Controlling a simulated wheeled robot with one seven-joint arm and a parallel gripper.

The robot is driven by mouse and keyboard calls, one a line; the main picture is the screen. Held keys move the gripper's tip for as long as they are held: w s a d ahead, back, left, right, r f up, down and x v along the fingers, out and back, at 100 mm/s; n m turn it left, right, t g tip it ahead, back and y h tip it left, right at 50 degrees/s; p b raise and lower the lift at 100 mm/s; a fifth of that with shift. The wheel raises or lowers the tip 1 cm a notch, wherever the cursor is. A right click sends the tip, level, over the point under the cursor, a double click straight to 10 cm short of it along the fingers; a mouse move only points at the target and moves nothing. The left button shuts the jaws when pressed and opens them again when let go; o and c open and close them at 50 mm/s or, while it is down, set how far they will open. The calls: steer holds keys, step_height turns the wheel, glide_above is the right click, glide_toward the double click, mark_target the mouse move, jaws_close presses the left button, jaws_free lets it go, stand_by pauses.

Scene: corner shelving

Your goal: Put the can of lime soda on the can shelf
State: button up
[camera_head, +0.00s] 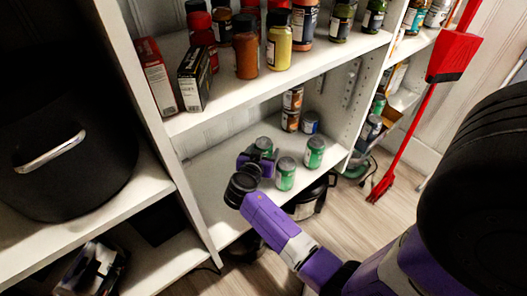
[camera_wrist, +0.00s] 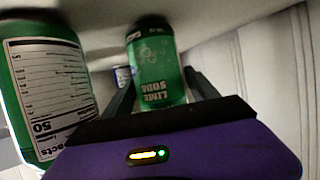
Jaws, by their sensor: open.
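A green can of lime soda (camera_wrist: 157,65) stands between the spread fingers of my gripper (camera_wrist: 160,95) in the wrist view; its lettering appears upside down there. In the head view this can (camera_head: 263,145) stands on the white can shelf (camera_head: 215,185), just behind my gripper (camera_head: 256,160). My gripper is open around the can. A small gap shows beside the fingers, but contact is hard to tell. Two more green cans stand on the same shelf, one (camera_head: 285,174) nearer the front edge and one (camera_head: 314,152) to the right.
Stacked brown cans (camera_head: 291,110) and a blue-topped can (camera_head: 311,122) stand farther back. A green can (camera_wrist: 45,90) is close at the left in the wrist view. Jars and boxes fill the shelf above (camera_head: 225,95). A shelf upright (camera_head: 155,110) stands left; bare shelf lies left of my gripper.

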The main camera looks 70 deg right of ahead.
steer(key=w+p+v, duration=0.1)
steer(key=p+v, duration=0.1)
steer(key=v, duration=0.9)
steer(key=s+a+f+n+t+y, duration=0.1)
steer(key=a+f+n, duration=0.1)
steer(key=a, duration=0.1)
steer(key=s+a+f+n+t+y, duration=0.1)
steer(key=a+f+n+t, duration=0.1)
steer(key=a, duration=0.2)
steer(key=s+a+f+n+t+y, duration=0.1)
steer(key=a+f+n+y, duration=0.1)
steer(key=a+n, duration=0.1)
steer(key=shift+s+a+t, duration=0.35)
steer(key=shift+s+t, duration=0.05)
steer(key=s+a+r+n+t+y, duration=0.1)
steer(key=s+a+n+t+y, duration=0.35)
steer(key=a, duration=0.55)
steer(key=s+a+r+n+t+y, duration=0.2)
steer(key=s+a+r, duration=0.2)
steer(key=r, duration=0.5)
steer(key=s+a+r+n+t+y, duration=0.2)
steer(key=s+a+r+n+y, duration=0.1)
steer(key=r, duration=0.7)
steer(key=shift+s+a+n+t, duration=0.35)
steer(key=shift+s+a, duration=0.3)
steer(key=shift+s, duration=0.25)
steer(key=shift+r, duration=0.15)
